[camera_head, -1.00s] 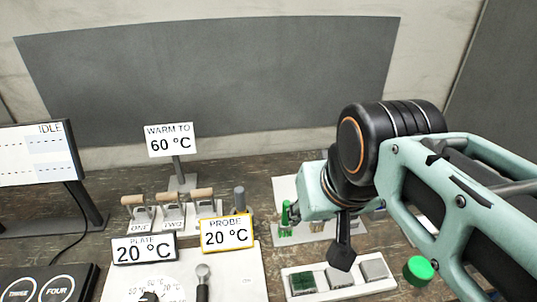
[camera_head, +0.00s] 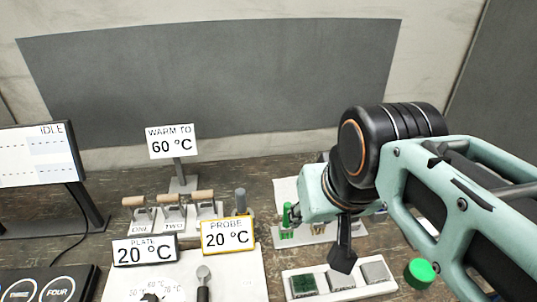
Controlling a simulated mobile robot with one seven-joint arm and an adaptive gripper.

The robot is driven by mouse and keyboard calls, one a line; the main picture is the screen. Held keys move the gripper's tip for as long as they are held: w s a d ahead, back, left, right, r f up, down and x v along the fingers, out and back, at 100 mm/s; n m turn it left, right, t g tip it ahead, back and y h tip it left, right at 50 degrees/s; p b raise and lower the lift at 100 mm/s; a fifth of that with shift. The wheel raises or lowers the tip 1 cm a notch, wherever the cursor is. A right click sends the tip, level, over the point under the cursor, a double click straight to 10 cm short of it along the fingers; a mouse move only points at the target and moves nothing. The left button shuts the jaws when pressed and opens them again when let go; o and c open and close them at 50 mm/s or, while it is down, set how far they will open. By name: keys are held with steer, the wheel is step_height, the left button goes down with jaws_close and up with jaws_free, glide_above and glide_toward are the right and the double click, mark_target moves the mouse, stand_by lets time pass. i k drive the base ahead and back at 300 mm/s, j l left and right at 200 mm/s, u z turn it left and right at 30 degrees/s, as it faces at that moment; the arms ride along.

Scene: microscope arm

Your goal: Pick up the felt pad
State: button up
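A white tray (camera_head: 336,293) on the bench, right of centre, holds three square pads: a green one (camera_head: 304,285), a grey-green one (camera_head: 340,280) and a grey one (camera_head: 375,271). I cannot tell which of them is the felt pad. My arm reaches in from the right, and its dark end, my gripper (camera_head: 342,259), hangs just behind and above the tray, in front of the middle pad's far edge. It looks apart from the pads. The fingers are not clear enough to show open or shut. Nothing is seen held.
Behind the arm stands a rack with a green item (camera_head: 287,215). A green round cap (camera_head: 420,270) is right of the tray. A white plate (camera_head: 236,275) with a probe (camera_head: 203,280) lies left. Signs (camera_head: 172,141), wooden-handled tools (camera_head: 171,198) and a screen (camera_head: 40,155) stand further left.

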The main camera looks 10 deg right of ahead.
mark_target(356, 224)
steer(key=k+l+z, duration=0.1)
steer(key=z, duration=0.15)
steer(key=k+l+z, duration=0.25)
steer(key=i+j+z, duration=0.1)
steer(key=l+z, duration=0.2)
steer(key=i+j+u, duration=0.2)
steer(key=k+j, duration=0.1)
